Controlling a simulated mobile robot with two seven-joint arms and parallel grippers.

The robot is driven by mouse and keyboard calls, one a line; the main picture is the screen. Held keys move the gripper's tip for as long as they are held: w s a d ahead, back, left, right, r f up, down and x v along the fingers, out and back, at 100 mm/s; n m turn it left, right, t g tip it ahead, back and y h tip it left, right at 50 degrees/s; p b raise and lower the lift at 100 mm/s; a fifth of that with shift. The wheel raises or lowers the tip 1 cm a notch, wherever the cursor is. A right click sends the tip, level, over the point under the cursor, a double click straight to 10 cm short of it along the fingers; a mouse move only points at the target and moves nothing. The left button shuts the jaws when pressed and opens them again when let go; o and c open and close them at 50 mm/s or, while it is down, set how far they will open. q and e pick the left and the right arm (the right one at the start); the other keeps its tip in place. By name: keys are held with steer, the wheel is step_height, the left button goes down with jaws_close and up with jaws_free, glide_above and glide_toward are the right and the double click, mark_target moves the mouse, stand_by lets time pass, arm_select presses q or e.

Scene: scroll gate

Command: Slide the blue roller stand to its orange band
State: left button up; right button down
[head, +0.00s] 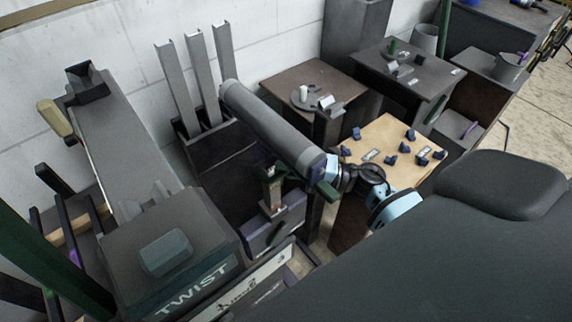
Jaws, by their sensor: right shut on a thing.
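A dull blue-grey block (262,233), which looks like the blue roller stand, sits low at the centre, with a short brownish upright post (273,193) on it. My right arm comes in from the right with light blue joints. My right gripper (271,173) is at the top of the post, shut on what looks like the stand's post. The grip is small, dark and partly hidden by the long roller. A small orange-brown patch shows by the foot of the post; I cannot tell whether it is the orange band. My left gripper is not in view.
A long grey roller (270,122) slants above the stand. A dark bin with tall grey channels (176,88) stands behind. A box marked TWIST (185,250) is at the front left. A wooden table (390,140) with small blue pieces is at the right.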

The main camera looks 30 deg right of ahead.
steer(key=c, duration=1.7)
jaws_free()
steer(key=shift+r, duration=0.15)
steer(key=shift+c, duration=0.2)
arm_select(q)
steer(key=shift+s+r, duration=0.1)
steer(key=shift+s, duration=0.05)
arm_select(e)
steer(key=o, duration=0.3)
steer(key=shift+o, duration=0.2)
steer(key=shift+d, duration=0.1)
